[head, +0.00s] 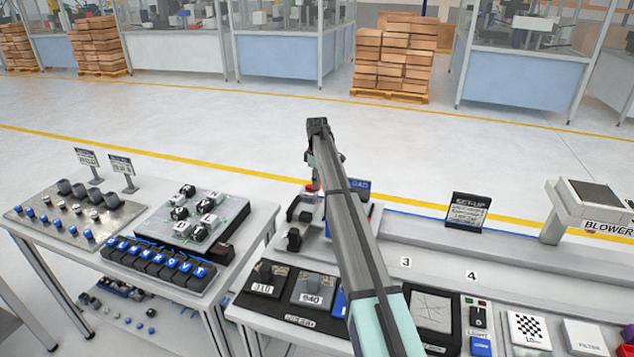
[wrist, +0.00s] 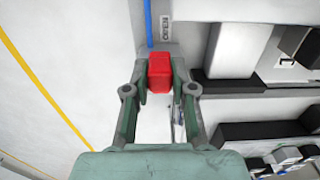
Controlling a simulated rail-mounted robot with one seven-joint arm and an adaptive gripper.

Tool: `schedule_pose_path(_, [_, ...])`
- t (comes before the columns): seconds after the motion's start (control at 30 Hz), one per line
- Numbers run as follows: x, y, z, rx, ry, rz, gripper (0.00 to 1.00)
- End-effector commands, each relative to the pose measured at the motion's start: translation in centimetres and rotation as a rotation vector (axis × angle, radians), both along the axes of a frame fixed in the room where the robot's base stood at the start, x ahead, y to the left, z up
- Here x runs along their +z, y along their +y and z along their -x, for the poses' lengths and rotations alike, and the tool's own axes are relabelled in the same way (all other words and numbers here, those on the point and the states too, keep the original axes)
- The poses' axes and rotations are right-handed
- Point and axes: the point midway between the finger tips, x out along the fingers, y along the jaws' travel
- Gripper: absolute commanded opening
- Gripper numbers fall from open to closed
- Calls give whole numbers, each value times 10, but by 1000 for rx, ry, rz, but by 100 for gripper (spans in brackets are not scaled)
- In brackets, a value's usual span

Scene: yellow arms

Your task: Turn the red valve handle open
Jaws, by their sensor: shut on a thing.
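The red valve handle (wrist: 159,72) shows as a red block between my fingers in the wrist view. A small bit of its red (head: 311,187) also shows in the head view, below the end of my arm. My gripper (wrist: 160,80) is shut on the red handle, with one finger on each side. In the head view my gripper (head: 314,178) points down over the bench's back edge and is partly hidden by my arm.
A thin blue pipe (wrist: 149,22) runs up from the handle. Dark blocks (wrist: 232,55) stand to the right in the wrist view. Panels marked 310 (head: 263,281) and 640 (head: 313,288) lie on the bench nearer me. A SET-UP sign (head: 468,211) stands to the right.

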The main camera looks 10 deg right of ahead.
Motion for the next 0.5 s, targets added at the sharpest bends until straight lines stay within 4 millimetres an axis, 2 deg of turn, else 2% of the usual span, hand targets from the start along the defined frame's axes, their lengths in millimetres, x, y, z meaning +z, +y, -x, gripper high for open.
schedule_pose_path(0.1, [-1, 0, 0, 2, 0, 0, 0])
schedule_pose_path(0.13, [-1, 0, 0, 2, 0, 0, 32])
schedule_pose_path(0.2, [-1, 0, 0, 2, 0, 0, 50])
schedule_pose_path(0.5, [0, 0, 0, 0, 0, 0, 50])
